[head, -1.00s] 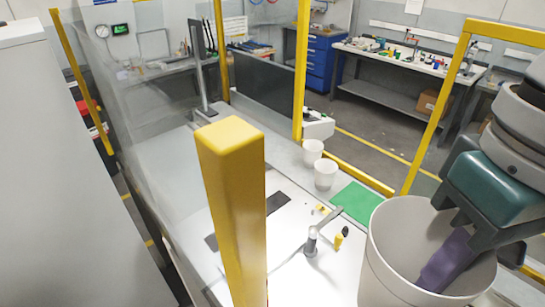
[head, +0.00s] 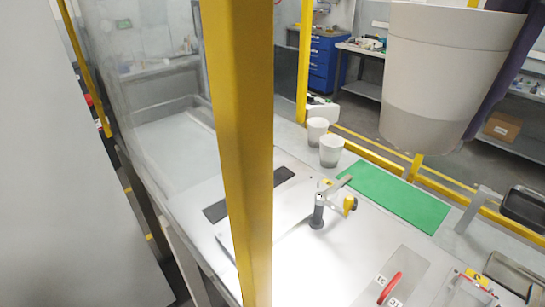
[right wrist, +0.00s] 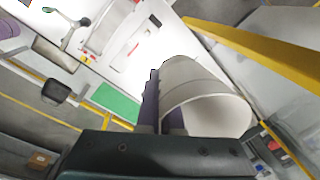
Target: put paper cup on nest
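A large white paper cup (head: 445,75) hangs in the air at the upper right of the head view, above the bench. My right gripper (head: 508,75) is shut on the cup's wall at its right side. In the right wrist view the cup (right wrist: 190,95) shows its open mouth, with purple fingers (right wrist: 163,115) of the right gripper at its rim. Two more white cups, a rear one (head: 316,130) and a nearer one (head: 331,150), stand on the bench. I cannot tell which part is the nest. My left gripper is not clearly visible.
A yellow post (head: 243,150) stands close in front and hides part of the bench. The white surface around the clamp is mostly bare.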

